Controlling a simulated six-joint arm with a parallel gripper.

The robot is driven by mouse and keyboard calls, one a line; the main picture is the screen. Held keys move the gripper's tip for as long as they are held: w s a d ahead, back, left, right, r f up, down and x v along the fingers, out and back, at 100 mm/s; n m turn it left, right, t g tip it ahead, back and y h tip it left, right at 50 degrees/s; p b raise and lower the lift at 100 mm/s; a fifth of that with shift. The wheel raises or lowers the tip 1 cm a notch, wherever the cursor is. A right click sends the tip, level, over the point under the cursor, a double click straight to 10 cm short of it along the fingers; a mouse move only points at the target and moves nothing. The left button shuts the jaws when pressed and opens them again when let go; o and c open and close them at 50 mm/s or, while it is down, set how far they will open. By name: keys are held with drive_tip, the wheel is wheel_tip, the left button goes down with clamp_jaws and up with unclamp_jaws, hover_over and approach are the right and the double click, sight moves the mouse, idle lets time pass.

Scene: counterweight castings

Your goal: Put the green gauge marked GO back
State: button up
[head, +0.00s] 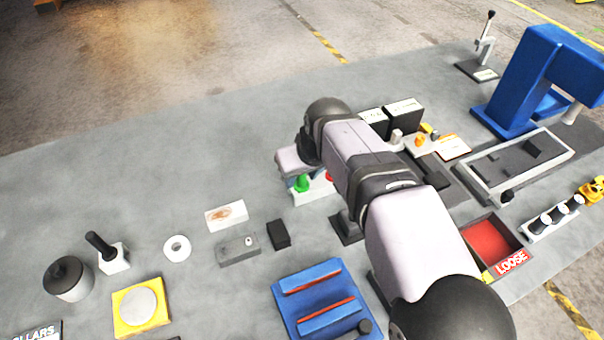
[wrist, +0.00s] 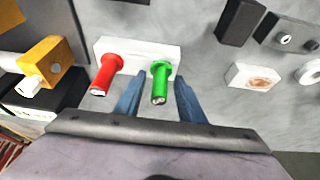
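The green gauge (wrist: 160,84) stands at a white block (wrist: 135,54), with its flanged end against the block. A red gauge (wrist: 105,74) stands at the same block to its left. I cannot read any marking on either gauge. In the wrist view, my gripper (wrist: 159,82) has its two blue fingers spread on either side of the green gauge, with gaps visible on both sides. In the head view, the green gauge (head: 303,183) and white block (head: 312,192) show just below my gripper, whose fingers are mostly hidden. My arm partly covers the red gauge (head: 329,177).
A white block with a brown mark (head: 226,215), a grey block (head: 238,250) and a small black block (head: 279,234) lie front left. A blue fixture (head: 320,300) stands in front. A red-lined LOOSE tray (head: 490,243) is at right. The counter's back left is clear.

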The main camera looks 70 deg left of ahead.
drive_tip(key=shift+r, duration=0.5)
drive_tip(key=b+v, duration=0.1)
drive_tip(key=v, duration=1)
drive_tip(key=shift+d+r, duration=0.15)
drive_tip(key=shift+d, duration=0.1)
drive_tip(key=shift+w, duration=0.1)
